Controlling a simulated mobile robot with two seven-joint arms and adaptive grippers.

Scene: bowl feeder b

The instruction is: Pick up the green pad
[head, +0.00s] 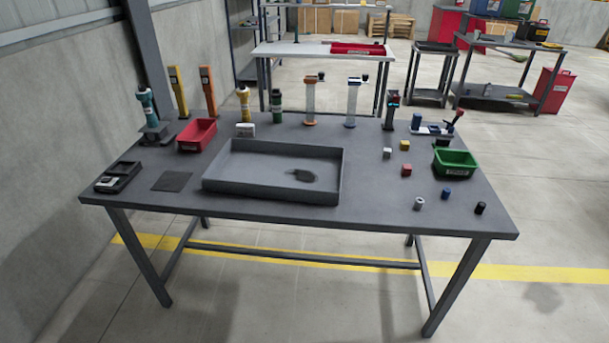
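I cannot pick out a clearly green pad. A flat dark grey square pad (171,181) lies on the left front of the table, left of the large grey tray (262,185). A dark, irregular patch (303,176) shows on the tray floor; I cannot tell what it is. A green bin (456,164) stands at the right of the table, and a dark green upright cylinder (276,106) stands at the back. Neither of my grippers shows in the head view.
A red bin (197,135) and a black case (118,177) are on the left of the grey table (380,208). Upright tools and columns line the back edge. Small cubes (405,145) and cylinders (419,203) are scattered at the right. The front middle-right is clear.

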